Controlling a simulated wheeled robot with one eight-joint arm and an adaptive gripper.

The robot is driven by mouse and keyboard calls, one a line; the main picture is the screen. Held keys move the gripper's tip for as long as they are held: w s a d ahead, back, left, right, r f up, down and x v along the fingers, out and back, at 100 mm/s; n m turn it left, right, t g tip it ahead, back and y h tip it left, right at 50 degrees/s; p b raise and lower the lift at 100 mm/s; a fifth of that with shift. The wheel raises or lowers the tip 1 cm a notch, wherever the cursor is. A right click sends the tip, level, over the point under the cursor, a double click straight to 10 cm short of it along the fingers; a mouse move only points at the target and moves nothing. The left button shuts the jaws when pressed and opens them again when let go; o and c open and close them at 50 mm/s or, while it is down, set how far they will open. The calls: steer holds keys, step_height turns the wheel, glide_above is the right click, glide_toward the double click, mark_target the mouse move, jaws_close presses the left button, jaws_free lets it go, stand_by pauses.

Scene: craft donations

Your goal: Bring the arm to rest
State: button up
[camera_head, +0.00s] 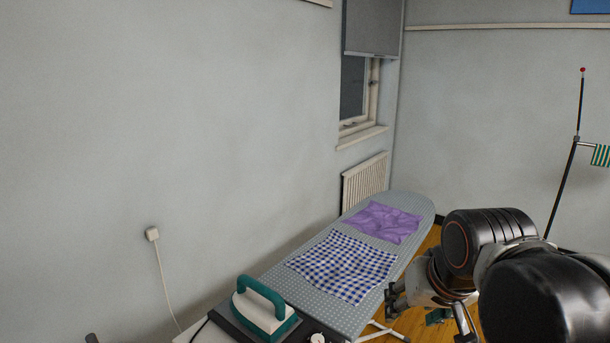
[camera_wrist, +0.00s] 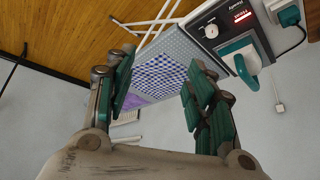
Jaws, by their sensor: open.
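My arm reaches in from the lower right of the head view, with its black and grey links in front of the right side of the ironing board. My gripper (camera_wrist: 160,78) is open in the wrist view, with its two green-padded fingers spread wide and nothing between them. In the head view only part of the gripper (camera_head: 425,308) shows beside the board's right edge, partly hidden by my arm. The wrist view looks toward the board with the picture turned over.
The ironing board (camera_head: 333,307) bears a blue checked cloth (camera_head: 343,266) and a purple cloth (camera_head: 383,222). A green-handled iron (camera_head: 263,310) stands at its near end. A radiator (camera_head: 365,182) is behind. A thin dark stand (camera_head: 562,188) rises at the right.

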steer(key=s+d+f+n+t, duration=0.1)
steer(key=s+f, duration=0.5)
steer(key=shift+d, duration=0.25)
